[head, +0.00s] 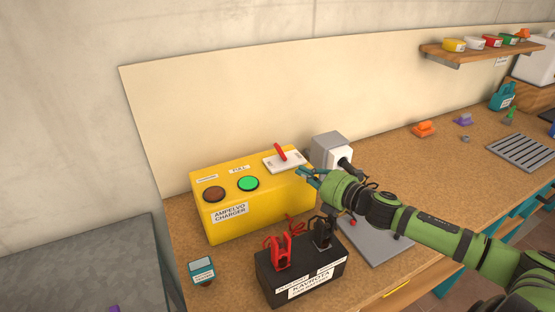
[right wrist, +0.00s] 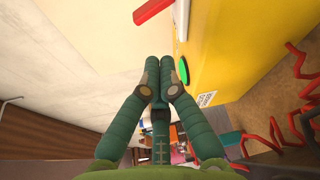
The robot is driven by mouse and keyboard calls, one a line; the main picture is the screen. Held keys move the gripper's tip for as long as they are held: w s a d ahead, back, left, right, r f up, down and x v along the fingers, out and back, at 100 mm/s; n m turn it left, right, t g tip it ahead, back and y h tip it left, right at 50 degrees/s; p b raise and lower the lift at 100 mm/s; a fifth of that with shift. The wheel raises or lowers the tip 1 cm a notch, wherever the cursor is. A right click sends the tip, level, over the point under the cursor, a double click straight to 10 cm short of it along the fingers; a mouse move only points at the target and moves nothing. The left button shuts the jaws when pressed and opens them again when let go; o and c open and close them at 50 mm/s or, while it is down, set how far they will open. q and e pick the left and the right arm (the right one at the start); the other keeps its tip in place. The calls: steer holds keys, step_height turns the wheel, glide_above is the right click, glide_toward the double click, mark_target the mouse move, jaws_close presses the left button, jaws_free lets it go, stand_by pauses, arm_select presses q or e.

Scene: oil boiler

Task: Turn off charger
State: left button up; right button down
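The yellow charger (head: 275,205), labelled "AMPELVO CHARGER", stands on the workbench. Its top carries a bright green round light or button (head: 248,184), a dark brown-red one (head: 214,194) and a red lever (head: 280,152) on a white plate. The lever is tilted up. My right gripper (head: 309,175) is at the charger's right end, to the right of the lever and apart from it. In the right wrist view its fingertips (right wrist: 160,65) are together with nothing between them; the red lever (right wrist: 152,11) and green light (right wrist: 183,70) show beyond. My left gripper is out of view.
A black battery (head: 300,272) with red and black clamps stands in front of the charger. A grey machine (head: 331,150) stands behind my right gripper. A small teal-and-white tester (head: 202,269) sits front left. The bench farther right has open room.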

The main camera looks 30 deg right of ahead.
mark_target(278, 168)
steer(key=p+x, duration=0.3)
steer(key=x, duration=0.7)
steer(key=shift+w+a, duration=0.1)
steer(key=shift+w, duration=0.1)
steer(key=shift+f, duration=0.1)
